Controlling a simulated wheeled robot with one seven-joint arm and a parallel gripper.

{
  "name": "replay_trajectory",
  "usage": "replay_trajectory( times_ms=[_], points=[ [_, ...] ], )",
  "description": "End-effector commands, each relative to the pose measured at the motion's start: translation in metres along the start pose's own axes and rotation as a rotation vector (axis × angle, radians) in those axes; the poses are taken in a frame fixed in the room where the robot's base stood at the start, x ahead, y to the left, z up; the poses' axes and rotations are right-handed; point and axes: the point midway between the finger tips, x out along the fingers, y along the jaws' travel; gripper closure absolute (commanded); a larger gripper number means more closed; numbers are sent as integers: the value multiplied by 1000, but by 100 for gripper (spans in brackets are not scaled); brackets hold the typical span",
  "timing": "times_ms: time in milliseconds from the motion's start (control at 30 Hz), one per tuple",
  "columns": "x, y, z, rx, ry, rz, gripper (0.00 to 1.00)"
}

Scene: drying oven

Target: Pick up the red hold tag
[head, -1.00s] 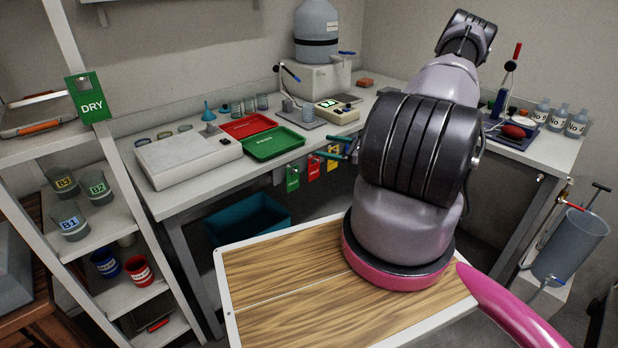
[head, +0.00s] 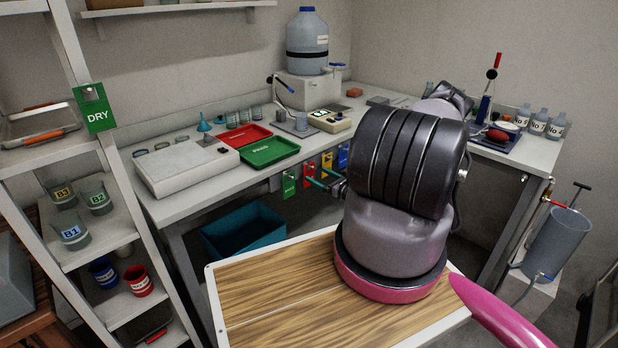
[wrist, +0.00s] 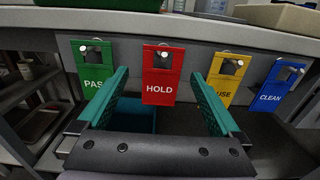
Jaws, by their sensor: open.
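The red hold tag (wrist: 163,76) hangs from a peg on the front of the bench, upright, with a square hole near its top and white HOLD lettering. It also shows small in the head view (head: 309,173), partly covered by my gripper. My gripper (wrist: 160,76) is open, its two teal fingers pointing at the bench front. In the wrist view the tag lies between the fingertips, with a gap on both sides. I cannot tell how far the tips are from it in depth. In the head view my gripper (head: 320,178) is just below the bench edge.
A green pass tag (wrist: 93,70) hangs left of the red one. A yellow tag (wrist: 226,78) and a blue clean tag (wrist: 277,85) hang to the right. The bench top (head: 185,206) overhangs them. A teal bin (head: 243,232) stands below.

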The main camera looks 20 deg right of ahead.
Motion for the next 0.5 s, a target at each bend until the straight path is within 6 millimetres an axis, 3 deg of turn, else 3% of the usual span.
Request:
replay_trajectory(
  times_ms=[267,500],
  points=[
    [40,-4,1,0,-1,2,0],
    [45,-4,1,0,0,0,0]
  ],
)
